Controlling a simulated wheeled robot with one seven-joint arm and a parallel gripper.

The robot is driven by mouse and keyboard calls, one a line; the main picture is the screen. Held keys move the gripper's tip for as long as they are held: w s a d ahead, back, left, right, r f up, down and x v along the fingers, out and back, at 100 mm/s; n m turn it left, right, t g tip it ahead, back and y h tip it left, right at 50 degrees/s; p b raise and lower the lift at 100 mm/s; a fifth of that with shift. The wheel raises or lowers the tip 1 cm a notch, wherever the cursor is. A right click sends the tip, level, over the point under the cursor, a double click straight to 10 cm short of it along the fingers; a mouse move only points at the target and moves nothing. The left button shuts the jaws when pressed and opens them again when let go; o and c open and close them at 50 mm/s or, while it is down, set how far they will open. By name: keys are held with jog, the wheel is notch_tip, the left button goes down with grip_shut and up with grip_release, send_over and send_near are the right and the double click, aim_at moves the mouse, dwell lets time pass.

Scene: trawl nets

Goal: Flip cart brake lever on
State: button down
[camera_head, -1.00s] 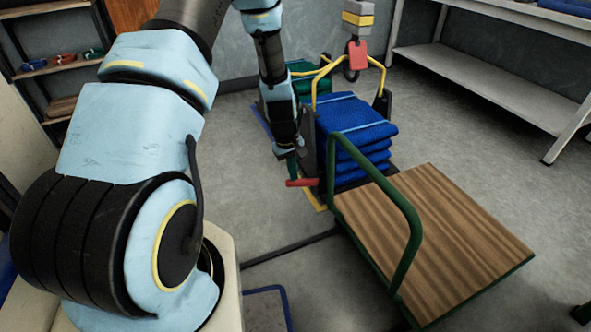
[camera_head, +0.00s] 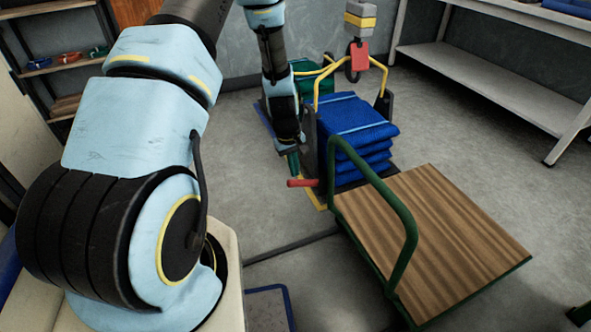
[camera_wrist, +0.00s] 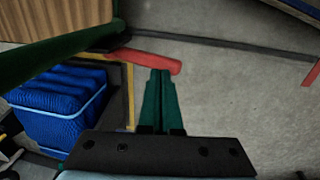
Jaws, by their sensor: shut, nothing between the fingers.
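The cart has a wooden deck (camera_head: 430,235) and a green tubular handle (camera_head: 412,225). Its red brake lever (camera_head: 303,182) sticks out to the left beside the handle's far end. In the wrist view the lever (camera_wrist: 145,60) lies roughly sideways, just beyond my fingertips. My gripper (camera_head: 294,172) is shut and empty, with its green fingers pointing down at the lever's outer end. In the wrist view the fingertips (camera_wrist: 161,73) are close to the lever's free end; I cannot tell whether they touch it.
A stack of blue folded nets (camera_head: 355,130) stands behind the cart, with yellow rails (camera_head: 320,80) and a red tag (camera_head: 357,56) near it. A grey bench (camera_head: 490,85) stands at the back right. A dark strip (camera_head: 290,245) crosses the floor. Floor right of the nets is clear.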

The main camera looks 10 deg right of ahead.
jog(key=s+a+r, duration=0.1)
jog(key=a+r, duration=0.5)
jog(key=r, duration=0.2)
jog(key=shift+s+a, duration=0.15)
jog(key=shift+a, duration=0.1)
jog(key=shift+r, duration=0.1)
jog(key=s+a+r+m, duration=0.1)
jog(key=s+a+r, duration=0.3)
jog(key=a+r, duration=0.15)
jog(key=s+a+r+m+t+y, duration=0.1)
jog(key=s+a+r, duration=0.25)
jog(key=r, duration=0.35)
jog(key=s+a+r+m, duration=0.1)
jog(key=s+a+r, duration=0.2)
jog(key=a+r, duration=0.25)
notch_tip(320, 180, up, 20)
jog(key=p, duration=1.9)
jog(key=shift+s+d+r+p, duration=0.2)
jog(key=shift+s+d+p, duration=0.1)
jog(key=shift+d+p, duration=0.1)
